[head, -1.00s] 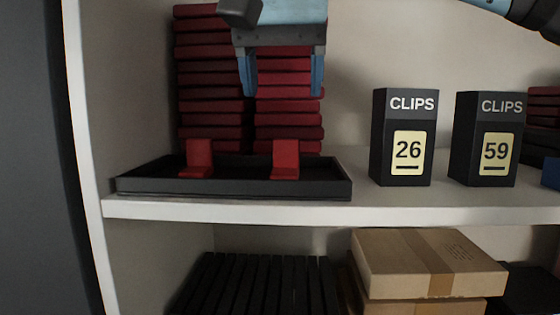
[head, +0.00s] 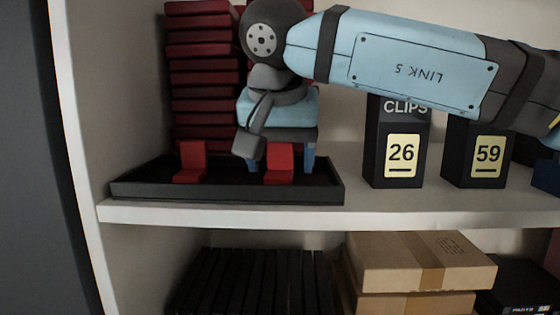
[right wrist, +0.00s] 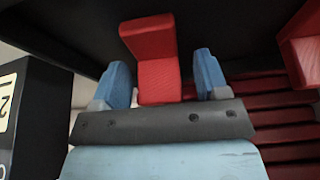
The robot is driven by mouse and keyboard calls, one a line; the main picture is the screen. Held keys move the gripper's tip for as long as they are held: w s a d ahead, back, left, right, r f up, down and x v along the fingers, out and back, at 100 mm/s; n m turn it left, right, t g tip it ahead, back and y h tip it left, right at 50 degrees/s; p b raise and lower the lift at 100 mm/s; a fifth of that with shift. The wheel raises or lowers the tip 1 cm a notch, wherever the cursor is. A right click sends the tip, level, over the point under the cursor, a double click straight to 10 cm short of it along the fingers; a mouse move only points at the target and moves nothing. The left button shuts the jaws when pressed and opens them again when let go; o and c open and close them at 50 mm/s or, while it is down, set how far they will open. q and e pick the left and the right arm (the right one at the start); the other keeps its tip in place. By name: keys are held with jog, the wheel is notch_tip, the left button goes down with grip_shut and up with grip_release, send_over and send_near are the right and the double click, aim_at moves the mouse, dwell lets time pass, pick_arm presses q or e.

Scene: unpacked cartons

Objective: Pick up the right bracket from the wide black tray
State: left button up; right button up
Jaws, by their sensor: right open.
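The wide black tray (head: 230,193) sits on the white shelf at the left. Two red L-shaped brackets stand in it: the left bracket (head: 190,163) and the right bracket (head: 279,165). My right gripper (head: 281,163) is open and points down at the right bracket. In the right wrist view, its two blue fingers (right wrist: 160,80) stand on either side of the right bracket (right wrist: 152,50), with a visible gap at each side. The left bracket also shows at the right edge of the right wrist view (right wrist: 303,48). My left gripper is not in view.
Stacks of dark red boxes (head: 203,90) stand behind the tray. Two black clips boxes, marked 26 (head: 401,175) and 59 (head: 486,177), stand to the right. The shelf's side wall (head: 95,110) is close on the left. Cardboard cartons (head: 420,262) lie on the shelf below.

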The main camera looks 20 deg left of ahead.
jog(key=shift+s, duration=0.15)
jog(key=c, duration=1)
jog(key=shift+r, duration=0.15)
